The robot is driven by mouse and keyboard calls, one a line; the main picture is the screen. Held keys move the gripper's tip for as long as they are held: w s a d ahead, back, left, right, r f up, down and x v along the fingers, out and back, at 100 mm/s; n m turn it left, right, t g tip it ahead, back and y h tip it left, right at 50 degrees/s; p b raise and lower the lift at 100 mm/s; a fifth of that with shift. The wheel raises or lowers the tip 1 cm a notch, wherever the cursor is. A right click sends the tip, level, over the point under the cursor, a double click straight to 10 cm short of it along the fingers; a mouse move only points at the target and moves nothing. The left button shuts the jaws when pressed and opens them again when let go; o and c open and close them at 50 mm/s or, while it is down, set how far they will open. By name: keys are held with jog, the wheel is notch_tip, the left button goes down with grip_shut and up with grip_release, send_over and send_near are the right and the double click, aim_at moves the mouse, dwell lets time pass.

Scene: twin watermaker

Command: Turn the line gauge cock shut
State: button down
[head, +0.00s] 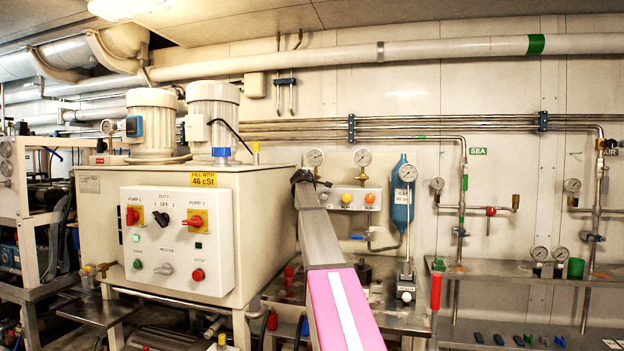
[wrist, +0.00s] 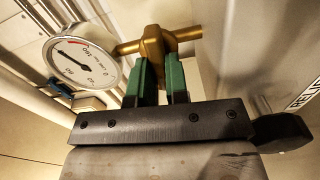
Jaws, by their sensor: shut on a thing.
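The brass gauge cock (wrist: 152,45) shows at the top middle of the wrist view, with a brass bar reaching out to either side. My gripper (wrist: 162,75) has its two green fingers shut on the lower part of the cock. A round white dial gauge (wrist: 82,65) with a black needle and a red mark is just left of the fingers. In the head view, my gripper (head: 301,176) is at the panel beside the left gauge (head: 316,157), and my arm hides the cock there. The cock's exact turn angle is hard to tell.
A second gauge (head: 362,157) stands right of the first, above yellow and orange knobs (head: 358,198). A large cabinet (head: 215,225) is close on the left. A blue cylinder (head: 403,200) is at right. A black knob (wrist: 281,132) is near the gripper in the wrist view.

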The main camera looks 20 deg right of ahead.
jog(key=shift+f+n, duration=0.1)
jog(key=shift+n, duration=0.5)
jog(key=c, duration=1.1)
grip_release()
jog(key=v, duration=1.1)
jog(key=shift+w, duration=0.1)
